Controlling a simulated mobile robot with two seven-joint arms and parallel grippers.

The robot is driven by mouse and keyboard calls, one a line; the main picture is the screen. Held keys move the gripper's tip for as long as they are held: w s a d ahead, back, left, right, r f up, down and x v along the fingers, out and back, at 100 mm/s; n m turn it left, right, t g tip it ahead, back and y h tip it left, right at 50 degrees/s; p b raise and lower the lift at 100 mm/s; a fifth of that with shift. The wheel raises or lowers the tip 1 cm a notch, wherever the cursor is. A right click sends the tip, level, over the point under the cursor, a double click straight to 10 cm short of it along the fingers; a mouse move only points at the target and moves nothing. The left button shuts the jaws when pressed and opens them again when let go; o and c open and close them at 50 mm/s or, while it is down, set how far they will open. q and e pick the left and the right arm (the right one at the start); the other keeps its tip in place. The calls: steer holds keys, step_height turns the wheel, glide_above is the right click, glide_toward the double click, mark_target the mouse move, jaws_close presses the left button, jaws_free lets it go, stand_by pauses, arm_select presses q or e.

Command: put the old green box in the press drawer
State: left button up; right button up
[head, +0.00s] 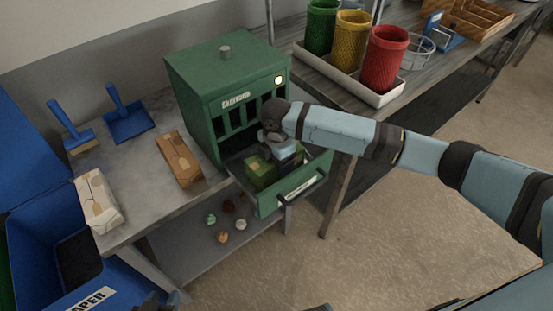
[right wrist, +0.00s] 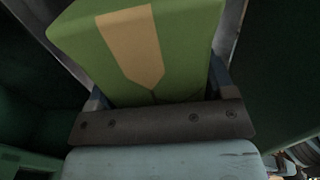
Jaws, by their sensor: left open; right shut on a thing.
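The green press (head: 228,90) stands on the metal bench with its drawer (head: 296,192) pulled open. The old green box (head: 258,175) is inside the open drawer area, in the grasp of my right gripper (head: 272,160). In the right wrist view the green box (right wrist: 185,50), with a tan stripe, sits between the two fingers of my right gripper (right wrist: 160,95). I cannot tell whether the box touches the drawer floor. A dark part of my left gripper (head: 155,301) shows at the bottom edge of the head view, apart from the press.
A brown box (head: 179,160) and a pale box (head: 97,201) lie on the bench left of the press. A blue paper bin (head: 40,240) stands at left. Green, yellow and red baskets (head: 386,58) stand at right.

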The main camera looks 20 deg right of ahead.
steer(key=o, duration=0.9)
steer(key=shift+f, duration=0.1)
step_height(320, 180, up, 12)
steer(key=shift+r+p, duration=0.15)
steer(key=shift+p, duration=0.2)
steer(key=shift+s, duration=0.1)
